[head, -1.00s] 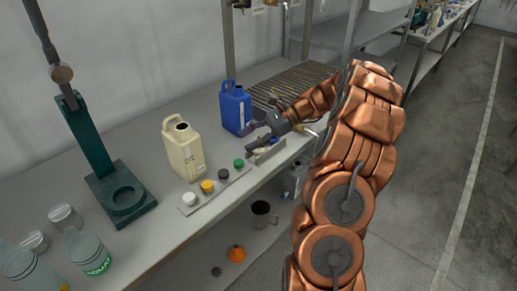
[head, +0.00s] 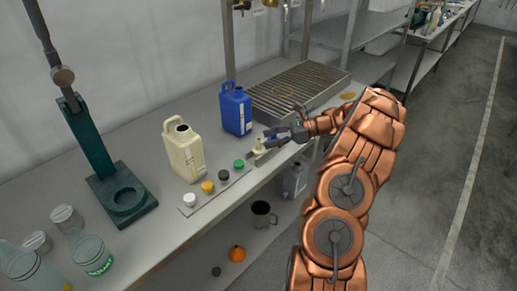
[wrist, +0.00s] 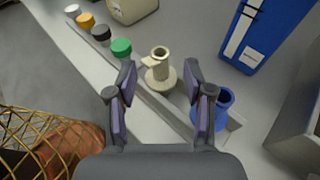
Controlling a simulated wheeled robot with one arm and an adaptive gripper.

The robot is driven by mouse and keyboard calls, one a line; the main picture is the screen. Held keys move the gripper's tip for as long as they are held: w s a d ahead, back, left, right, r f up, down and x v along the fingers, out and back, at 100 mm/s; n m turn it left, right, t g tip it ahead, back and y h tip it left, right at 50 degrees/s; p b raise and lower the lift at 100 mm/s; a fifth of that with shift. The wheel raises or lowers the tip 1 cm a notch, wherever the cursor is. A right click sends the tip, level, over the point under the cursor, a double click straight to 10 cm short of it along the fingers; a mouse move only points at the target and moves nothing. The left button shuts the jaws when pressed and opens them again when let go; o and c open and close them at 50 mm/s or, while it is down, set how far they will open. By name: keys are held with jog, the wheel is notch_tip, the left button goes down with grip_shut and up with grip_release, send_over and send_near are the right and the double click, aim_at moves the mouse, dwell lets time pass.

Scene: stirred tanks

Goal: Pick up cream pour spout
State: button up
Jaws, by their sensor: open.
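The cream pour spout (wrist: 159,69) stands upright on the bench in the wrist view, with a round flange at its base and a short nozzle to the left. My gripper (wrist: 160,82) is open, with one finger on each side of the spout and the fingers not visibly touching it. In the head view the spout (head: 259,144) shows small at the end of the cap row, just left of my gripper (head: 272,141).
A blue spout (wrist: 222,106) stands close by my right finger. Green (wrist: 121,47), grey, yellow and white caps sit in a row on a strip. A blue jug (head: 236,110) and a cream jug (head: 184,150) stand behind. A slatted tray (head: 300,92) lies to the right.

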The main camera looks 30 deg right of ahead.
aim_at(259, 139)
jog(key=p+x, duration=0.1)
jog(key=x, duration=0.2)
jog(key=shift+w+a+r, duration=0.1)
jog(key=shift+w+a, duration=0.1)
jog(key=shift+a, duration=0.15)
jog(key=shift+w+a+f, duration=0.2)
jog(key=shift+c, duration=0.3)
jog(key=c, duration=0.9)
